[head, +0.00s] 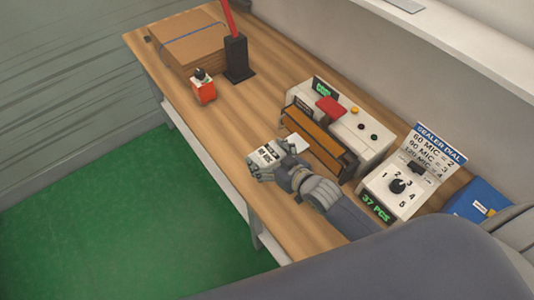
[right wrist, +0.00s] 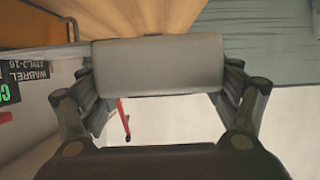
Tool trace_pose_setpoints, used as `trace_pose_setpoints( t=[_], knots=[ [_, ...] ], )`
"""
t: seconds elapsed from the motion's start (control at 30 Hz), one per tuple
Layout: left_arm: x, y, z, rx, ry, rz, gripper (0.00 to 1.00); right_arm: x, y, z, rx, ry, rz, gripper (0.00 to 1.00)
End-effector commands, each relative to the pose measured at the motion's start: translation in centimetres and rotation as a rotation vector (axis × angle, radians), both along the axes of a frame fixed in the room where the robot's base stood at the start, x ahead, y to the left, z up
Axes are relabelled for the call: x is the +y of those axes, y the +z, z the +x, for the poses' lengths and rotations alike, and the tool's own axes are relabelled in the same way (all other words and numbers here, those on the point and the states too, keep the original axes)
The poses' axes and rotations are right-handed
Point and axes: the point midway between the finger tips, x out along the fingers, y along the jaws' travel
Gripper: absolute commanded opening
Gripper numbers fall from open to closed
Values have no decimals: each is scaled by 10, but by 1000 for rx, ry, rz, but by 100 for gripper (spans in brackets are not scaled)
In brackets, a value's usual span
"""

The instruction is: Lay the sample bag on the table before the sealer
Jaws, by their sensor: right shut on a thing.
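My right gripper (head: 284,170) is over the table's front part, before the sealer (head: 352,130). It is shut on a pale thing with dark print, which I take to be the sample bag (head: 265,157). A small white piece (head: 298,143) shows just beyond it, by the sealer's orange front; whether it is part of the bag is unclear. In the right wrist view a plain grey block (right wrist: 158,64) lies between the fingers of the gripper (right wrist: 160,85). I cannot tell whether the bag touches the table (head: 207,140). My left gripper is not in view.
A dial box (head: 397,187) and a blue box (head: 474,203) stand right of the sealer. Brown cardboard (head: 188,42), an orange-red box (head: 203,90) and a black post with a red rod (head: 238,60) stand at the far left. The table between them and my gripper is clear.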

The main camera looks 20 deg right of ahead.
Motion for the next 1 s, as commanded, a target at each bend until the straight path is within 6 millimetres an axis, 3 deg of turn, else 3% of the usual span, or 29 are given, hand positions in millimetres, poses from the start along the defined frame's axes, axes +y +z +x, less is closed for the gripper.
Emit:
trace_pose_setpoints(
  t=[0.2,0.6,1.0],
  knots=[
    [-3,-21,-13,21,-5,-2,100,0,-27,0,0,0,0,56],
    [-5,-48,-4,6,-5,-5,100,0,-67,0,0,0,0,56],
    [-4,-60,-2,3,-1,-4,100,0,-85,0,0,0,0,56]
  ],
)
